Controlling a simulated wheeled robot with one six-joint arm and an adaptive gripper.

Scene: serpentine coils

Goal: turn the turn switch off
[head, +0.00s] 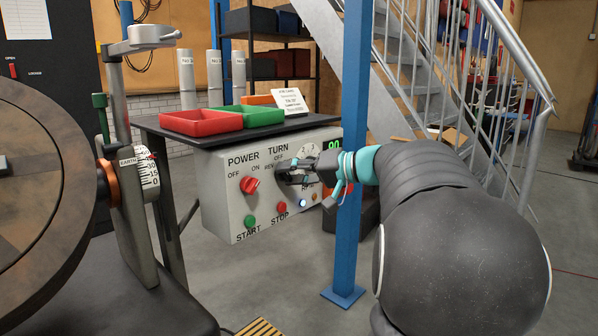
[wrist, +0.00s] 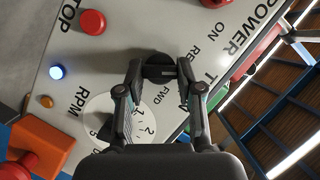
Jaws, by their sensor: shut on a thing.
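The grey control panel (head: 222,205) carries the turn switch, whose black knob (wrist: 158,68) shows between my fingertips in the wrist view. The labels REV and FWD show around it. In the head view my gripper (head: 288,172) reaches in from the right and hides most of the knob under the words TURN and OFF. My gripper (wrist: 159,75) is shut on the knob, one finger on each side. Which label the knob points to is hard to tell.
The red power switch (head: 250,185), green start button (head: 250,221) and red stop button (head: 282,208) sit close by on the panel. A blue post (head: 349,230) stands right beside my forearm. Red and green trays (head: 200,122) lie on the shelf above.

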